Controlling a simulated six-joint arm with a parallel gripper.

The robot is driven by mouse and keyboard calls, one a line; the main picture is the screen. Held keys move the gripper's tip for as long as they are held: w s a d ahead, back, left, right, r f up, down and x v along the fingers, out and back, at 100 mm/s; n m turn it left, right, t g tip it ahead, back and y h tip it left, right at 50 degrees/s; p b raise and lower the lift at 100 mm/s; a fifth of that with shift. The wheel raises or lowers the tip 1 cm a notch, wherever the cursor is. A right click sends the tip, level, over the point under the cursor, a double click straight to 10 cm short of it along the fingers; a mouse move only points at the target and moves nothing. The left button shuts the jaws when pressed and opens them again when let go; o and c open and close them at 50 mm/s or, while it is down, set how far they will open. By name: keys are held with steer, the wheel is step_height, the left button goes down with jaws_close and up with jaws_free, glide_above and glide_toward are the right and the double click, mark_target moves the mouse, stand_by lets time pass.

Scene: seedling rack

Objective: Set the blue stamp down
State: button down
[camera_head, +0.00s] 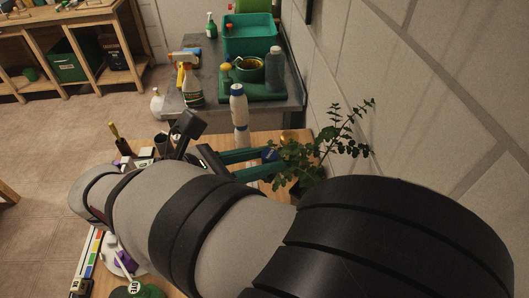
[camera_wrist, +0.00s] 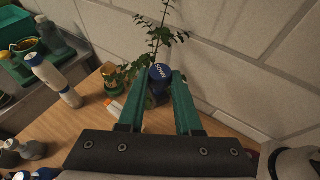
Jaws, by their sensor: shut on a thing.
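The blue stamp (camera_wrist: 161,73) shows in the wrist view as a round blue top with pale lettering, between the tips of my gripper's two green fingers. My gripper (camera_wrist: 160,80) is shut on it. The stamp's lower part is darker and partly hidden by the fingers. In the head view, only a little blue of the stamp (camera_head: 270,154) shows between the fingertips, beside the plant's leaves. The gripper (camera_head: 272,158) is over the wall end of the wooden bench (camera_head: 205,141). I cannot tell whether the stamp touches the bench.
A leafy plant (camera_head: 325,145) stands close by the fingertips, against the wall. A white bottle with a blue cap (camera_head: 239,112) and a green tin (camera_wrist: 112,84) stand nearby. Bare wood (camera_wrist: 90,115) shows left of the fingers in the wrist view.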

steer(key=s+d+f+m+g+h, duration=0.1)
steer(key=s+d, duration=0.2)
steer(key=d, duration=0.3)
steer(key=s+d+f+m+g, duration=0.1)
steer(key=s+d+f+g, duration=0.15)
steer(key=d, duration=0.25)
steer(key=shift+t, duration=0.45)
step_height(320, 180, down, 26)
steer(key=shift+f, duration=0.15)
steer(key=shift+f, duration=0.15)
steer(key=c, duration=0.6)
jaws_free()
